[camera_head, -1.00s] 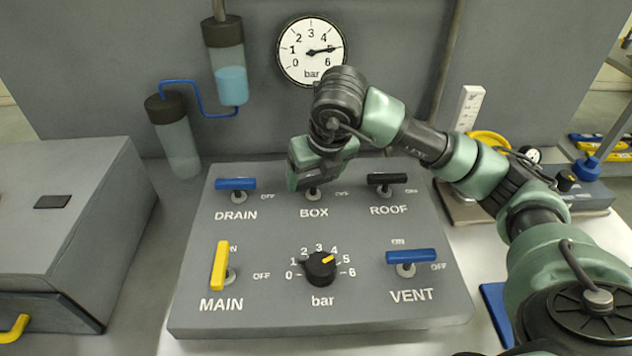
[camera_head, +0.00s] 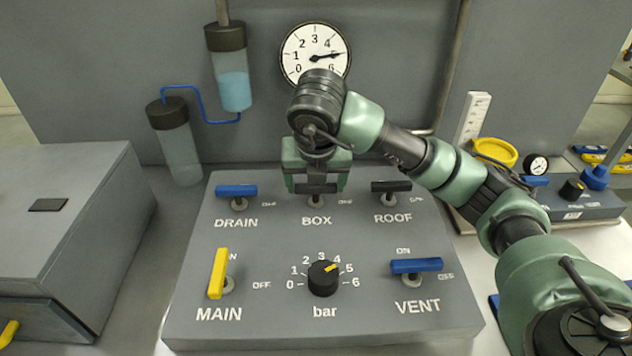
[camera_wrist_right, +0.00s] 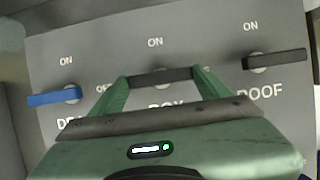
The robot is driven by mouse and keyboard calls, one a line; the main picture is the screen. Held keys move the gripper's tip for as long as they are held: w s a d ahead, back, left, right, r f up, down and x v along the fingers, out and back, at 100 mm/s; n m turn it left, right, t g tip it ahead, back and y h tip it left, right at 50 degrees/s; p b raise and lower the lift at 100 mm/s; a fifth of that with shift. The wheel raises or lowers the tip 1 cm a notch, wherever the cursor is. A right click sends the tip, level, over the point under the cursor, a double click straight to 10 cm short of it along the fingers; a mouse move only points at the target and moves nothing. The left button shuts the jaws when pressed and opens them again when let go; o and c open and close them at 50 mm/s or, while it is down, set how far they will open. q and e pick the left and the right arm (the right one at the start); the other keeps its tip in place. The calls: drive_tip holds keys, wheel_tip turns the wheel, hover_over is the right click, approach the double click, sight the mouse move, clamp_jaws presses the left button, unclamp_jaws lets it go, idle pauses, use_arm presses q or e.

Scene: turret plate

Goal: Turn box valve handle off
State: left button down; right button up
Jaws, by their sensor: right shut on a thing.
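The black box valve handle (camera_head: 316,188) lies crosswise above the BOX label on the grey panel (camera_head: 320,325), pointing toward its OFF mark like the drain and roof handles beside it. My right gripper (camera_head: 316,182) is over it from behind, with a finger at each end of the bar. In the right wrist view the black bar (camera_wrist_right: 160,76) spans between the two green fingers, which are shut on its ends. My left gripper is in no view.
The blue drain handle (camera_head: 236,190) and black roof handle (camera_head: 391,186) sit close on either side. In front are the yellow main handle (camera_head: 217,273), the bar knob (camera_head: 323,278) and the blue vent handle (camera_head: 416,265). The gauge (camera_head: 315,54) hangs behind.

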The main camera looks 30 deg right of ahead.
drive_tip(key=o, duration=1.4)
drive_tip(key=shift+c, duration=0.2)
drive_tip(key=shift+r, duration=0.1)
drive_tip(key=p+v, duration=0.1)
drive_tip(key=v, duration=0.6)
drive_tip(key=shift+s+r, duration=0.15)
drive_tip(key=shift+r, duration=0.15)
drive_tip(key=shift+a+f, duration=0.1)
